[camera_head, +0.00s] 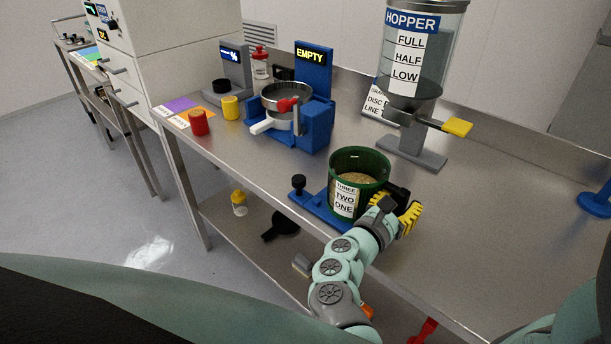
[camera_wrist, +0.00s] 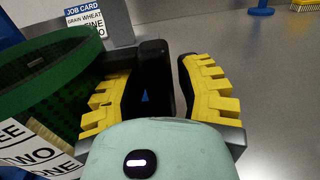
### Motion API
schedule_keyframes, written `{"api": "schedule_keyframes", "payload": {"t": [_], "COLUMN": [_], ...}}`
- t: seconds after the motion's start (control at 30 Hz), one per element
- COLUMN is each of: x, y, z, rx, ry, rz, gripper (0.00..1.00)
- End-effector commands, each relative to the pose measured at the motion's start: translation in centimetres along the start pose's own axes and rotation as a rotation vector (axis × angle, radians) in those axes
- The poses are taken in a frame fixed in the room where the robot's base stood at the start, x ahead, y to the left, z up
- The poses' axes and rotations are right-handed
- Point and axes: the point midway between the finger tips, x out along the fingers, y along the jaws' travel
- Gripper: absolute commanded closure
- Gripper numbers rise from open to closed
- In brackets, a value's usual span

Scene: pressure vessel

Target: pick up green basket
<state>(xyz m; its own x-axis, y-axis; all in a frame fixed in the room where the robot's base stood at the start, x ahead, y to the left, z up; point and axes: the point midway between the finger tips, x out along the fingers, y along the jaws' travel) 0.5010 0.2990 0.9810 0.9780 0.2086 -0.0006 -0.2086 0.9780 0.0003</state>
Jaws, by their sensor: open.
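The green basket (camera_head: 338,170) stands upright on a blue base (camera_head: 318,207) near the bench's front edge. It holds grain-like tan contents, and its white label reads THREE, TWO, ONE. In the wrist view the basket (camera_wrist: 60,70) fills the left side, with its label at lower left. My gripper (camera_head: 404,212) is at the basket's right side, with yellow ridged pads. In the wrist view my gripper (camera_wrist: 160,85) is open. A black block with a blue arrow (camera_wrist: 153,60) shows between the fingers, close to the left one. I cannot tell whether they touch.
Behind stand a blue unit marked EMPTY (camera_head: 313,75), a hopper (camera_head: 415,60) with a yellow-ended lever and a job card (camera_wrist: 85,22). Red (camera_head: 198,122) and yellow (camera_head: 230,107) containers are at left.

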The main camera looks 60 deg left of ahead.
Motion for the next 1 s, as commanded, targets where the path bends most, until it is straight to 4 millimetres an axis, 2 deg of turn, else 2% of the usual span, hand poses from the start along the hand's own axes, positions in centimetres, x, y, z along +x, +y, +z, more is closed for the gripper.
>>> {"api": "schedule_keyframes", "payload": {"t": [0.1, 0.47, 1.0], "x": [0.01, -0.02, -0.02], "y": [-0.03, 0.0, 0.03], "z": [-0.01, 0.02, 0.11], "rx": [0.0, 0.0, 0.001], "ry": [0.0, -0.001, -0.003], "rz": [-0.001, -0.001, 0.0], "gripper": [0.63, 1.0, 1.0]}}
